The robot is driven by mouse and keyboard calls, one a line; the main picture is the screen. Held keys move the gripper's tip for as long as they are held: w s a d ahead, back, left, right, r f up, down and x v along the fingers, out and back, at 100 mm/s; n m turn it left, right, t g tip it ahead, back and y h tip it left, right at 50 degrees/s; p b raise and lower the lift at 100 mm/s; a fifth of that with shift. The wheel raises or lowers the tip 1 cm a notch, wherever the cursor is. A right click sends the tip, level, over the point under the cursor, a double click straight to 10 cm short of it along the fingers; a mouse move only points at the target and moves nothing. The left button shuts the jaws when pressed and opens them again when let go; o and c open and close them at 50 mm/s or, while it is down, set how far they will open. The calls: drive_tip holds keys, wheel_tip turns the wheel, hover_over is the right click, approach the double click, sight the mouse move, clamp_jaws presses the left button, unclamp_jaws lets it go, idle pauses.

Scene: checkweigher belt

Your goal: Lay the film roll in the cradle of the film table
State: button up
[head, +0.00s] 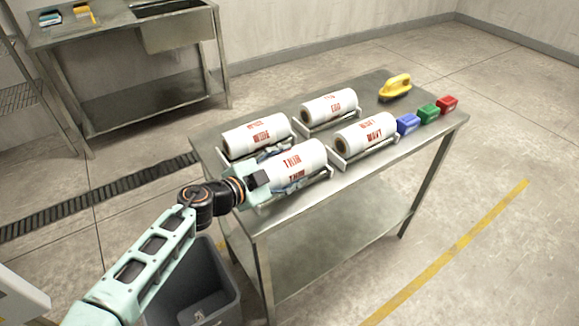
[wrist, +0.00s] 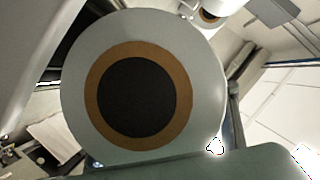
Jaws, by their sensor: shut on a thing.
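A white film roll (head: 296,164) with red lettering is at the front left of the steel film table (head: 213,152). My gripper (head: 262,181) is at its left end, shut on it. The roll lies along its cradle (head: 337,173), whose right end plate shows. I cannot tell whether the roll rests fully on the cradle or sits slightly above it. In the wrist view the roll's round end (wrist: 85,60) fills the middle, with a brown core ring and a dark hole. The cradle's left end is hidden behind my gripper.
Other white rolls lie in cradles at back left (head: 254,137), back right (head: 329,107) and front right (head: 365,134). Blue (head: 407,124), green (head: 428,113) and red (head: 447,104) blocks and a yellow-handled tool (head: 396,87) occupy the right end. A grey bin (head: 222,300) stands below my arm.

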drive_tip(key=shift+s+f, duration=0.15)
drive_tip(key=shift+f, duration=0.3)
drive_tip(key=o, duration=1.6)
drive_tip(key=shift+d, duration=0.1)
drive_tip(key=shift+o, duration=0.8)
drive_tip(key=shift+f, duration=0.1)
drive_tip(key=shift+a+r, duration=0.25)
drive_tip(key=shift+r, duration=0.25)
drive_tip(key=r, duration=0.9)
drive_tip(key=shift+d+r, duration=0.2)
drive_tip(key=shift+d, duration=0.1)
